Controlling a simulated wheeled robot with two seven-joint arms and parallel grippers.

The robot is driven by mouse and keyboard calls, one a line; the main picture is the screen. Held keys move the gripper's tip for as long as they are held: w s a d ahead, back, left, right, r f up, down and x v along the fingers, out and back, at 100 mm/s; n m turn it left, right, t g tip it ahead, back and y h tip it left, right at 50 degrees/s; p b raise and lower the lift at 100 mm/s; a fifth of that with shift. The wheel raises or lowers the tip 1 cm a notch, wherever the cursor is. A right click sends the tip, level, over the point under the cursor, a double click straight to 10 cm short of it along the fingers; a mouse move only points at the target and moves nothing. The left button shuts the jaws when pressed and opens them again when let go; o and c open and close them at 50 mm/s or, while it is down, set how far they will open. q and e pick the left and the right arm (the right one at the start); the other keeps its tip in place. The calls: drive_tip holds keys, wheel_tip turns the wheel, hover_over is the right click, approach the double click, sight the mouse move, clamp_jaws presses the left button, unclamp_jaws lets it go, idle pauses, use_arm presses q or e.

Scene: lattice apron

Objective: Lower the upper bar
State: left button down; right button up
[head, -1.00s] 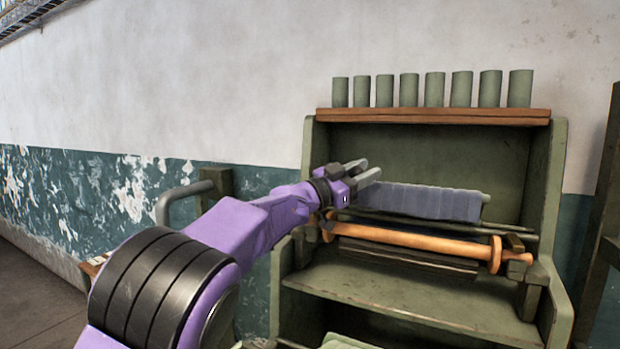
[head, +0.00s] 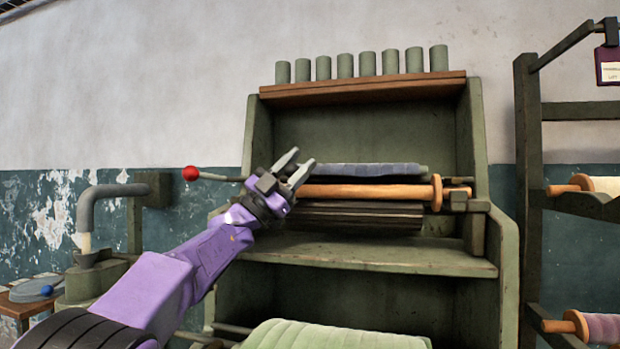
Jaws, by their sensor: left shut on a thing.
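A thin blue-grey upper bar (head: 375,170) lies across the green cabinet, just above and behind an orange wooden roller (head: 370,193). A dark slatted piece (head: 360,216) is below the roller. My left gripper (head: 300,168) is at the left end of the blue-grey bar, its fingers pointing up and right. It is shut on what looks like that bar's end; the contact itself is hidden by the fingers. The gripper also covers the roller's left end. My right gripper is not in view.
A rod with a red ball (head: 190,173) sticks out left of the cabinet (head: 478,120). Grey-green cylinders (head: 367,64) line its top shelf. A pale green roll (head: 330,335) is below. A rack (head: 527,190) with spools stands right. A curved pipe (head: 88,205) is left.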

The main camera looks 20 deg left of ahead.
use_arm(q)
drive_tip(key=shift+w+f, duration=0.1)
drive_tip(key=shift+f, duration=0.15)
drive_tip(key=c, duration=0.7)
unclamp_jaws()
drive_tip(key=shift+c, duration=0.2)
drive_tip(key=s+a+f+b, duration=0.2)
drive_tip(key=s+a+b, duration=0.2)
drive_tip(key=s+a, duration=0.5)
drive_tip(key=shift+a, duration=1)
